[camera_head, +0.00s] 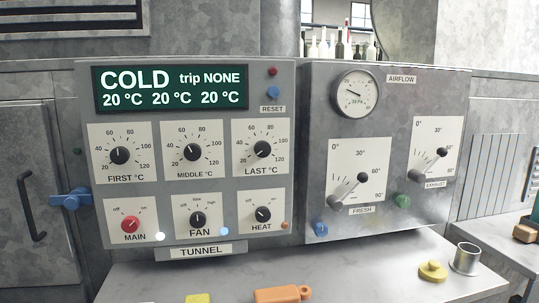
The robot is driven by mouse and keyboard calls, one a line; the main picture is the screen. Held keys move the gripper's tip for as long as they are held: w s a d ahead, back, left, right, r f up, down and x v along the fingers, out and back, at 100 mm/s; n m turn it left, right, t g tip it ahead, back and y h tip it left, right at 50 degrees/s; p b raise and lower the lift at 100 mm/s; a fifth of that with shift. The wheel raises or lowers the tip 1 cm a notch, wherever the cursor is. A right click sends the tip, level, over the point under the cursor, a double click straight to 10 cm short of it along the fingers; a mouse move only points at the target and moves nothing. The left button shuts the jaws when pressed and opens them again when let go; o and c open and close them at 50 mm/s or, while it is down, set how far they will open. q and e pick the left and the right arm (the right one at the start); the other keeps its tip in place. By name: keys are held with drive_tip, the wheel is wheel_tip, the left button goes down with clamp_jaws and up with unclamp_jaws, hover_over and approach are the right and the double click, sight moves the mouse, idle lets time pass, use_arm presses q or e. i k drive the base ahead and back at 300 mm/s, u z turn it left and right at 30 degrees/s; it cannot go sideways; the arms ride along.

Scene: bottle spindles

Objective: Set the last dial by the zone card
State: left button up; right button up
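The last dial (263,149) is a black knob on a white plate marked LAST °C, with a scale from 20 to 120. It is at the right of the upper row on the grey TUNNEL panel. Its pointer is too small to read surely. The first dial (119,155) and the middle dial (192,153) are to its left. The green display (171,89) above reads COLD, trip NONE, and 20 °C three times. I cannot make out a zone card in this view. Neither of my grippers is in view.
Below are the red MAIN knob (134,223), FAN knob (198,219) and HEAT knob (263,214). Right is a box with a gauge (354,93), FRESH lever (350,190) and EXHAUST lever (430,165). An orange object (283,293) and a metal cup (466,259) are on the ledge.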

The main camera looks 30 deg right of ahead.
sight(262, 149)
drive_tip(key=k, duration=1.05)
drive_tip(key=z, duration=0.8)
drive_tip(key=i, duration=0.65)
drive_tip(key=u, duration=0.05)
